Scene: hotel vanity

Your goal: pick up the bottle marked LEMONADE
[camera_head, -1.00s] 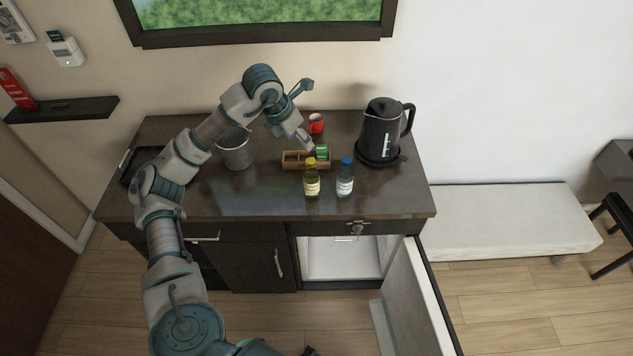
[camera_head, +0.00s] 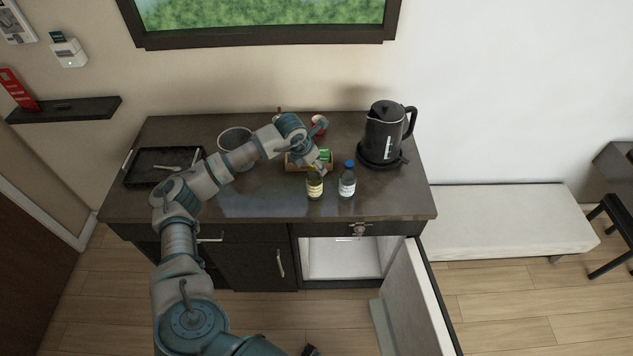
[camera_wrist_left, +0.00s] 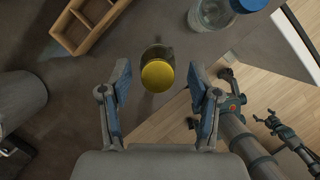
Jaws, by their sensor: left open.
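A yellow-capped bottle (camera_head: 315,188) with a pale label stands upright on the dark counter; its label is too small to read. A blue-capped bottle (camera_head: 347,182) with a white label stands just right of it. My left gripper (camera_head: 319,167) is over the yellow-capped bottle and partly hides its top. In the left wrist view my open left gripper (camera_wrist_left: 159,82) has one finger on each side of the yellow cap (camera_wrist_left: 157,75), with gaps on both sides. The blue cap (camera_wrist_left: 248,4) is outside the fingers.
A wooden divided box (camera_head: 296,166) is close behind the bottles, with a red mug (camera_head: 319,122) behind it. A black kettle (camera_head: 384,136) stands right, a metal bin (camera_head: 232,143) and black tray (camera_head: 135,168) left. The front counter is clear. A cabinet door (camera_head: 413,300) hangs open.

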